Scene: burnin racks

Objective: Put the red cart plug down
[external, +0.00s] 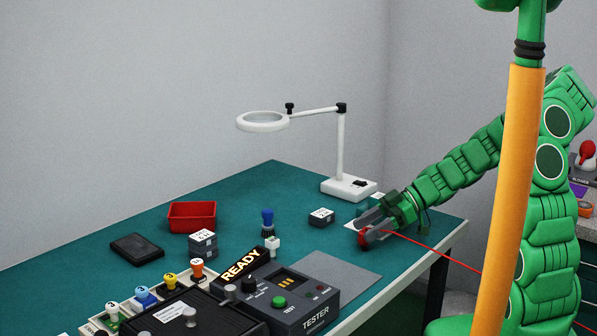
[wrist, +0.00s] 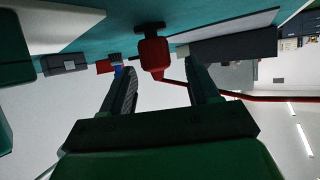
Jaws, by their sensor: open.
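The red cart plug (external: 363,239) is at the right part of the green bench top, just in front of my gripper (external: 374,226). In the wrist view the plug (wrist: 153,54) has a red body and a dark end. It appears just beyond my gripper's fingertips (wrist: 160,72). The fingers are open, one to each side of it, with no visible contact. A red cable (external: 440,254) runs from the plug off to the right. I cannot tell exactly how the plug rests on the bench.
A magnifier lamp (external: 349,188) stands behind the gripper. A grey mat (external: 345,272) lies in front, beside the tester (external: 300,294). A small labelled block (external: 321,217), a blue-handled stamp (external: 267,222) and a red tray (external: 192,217) are further left. The bench's right edge is close.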

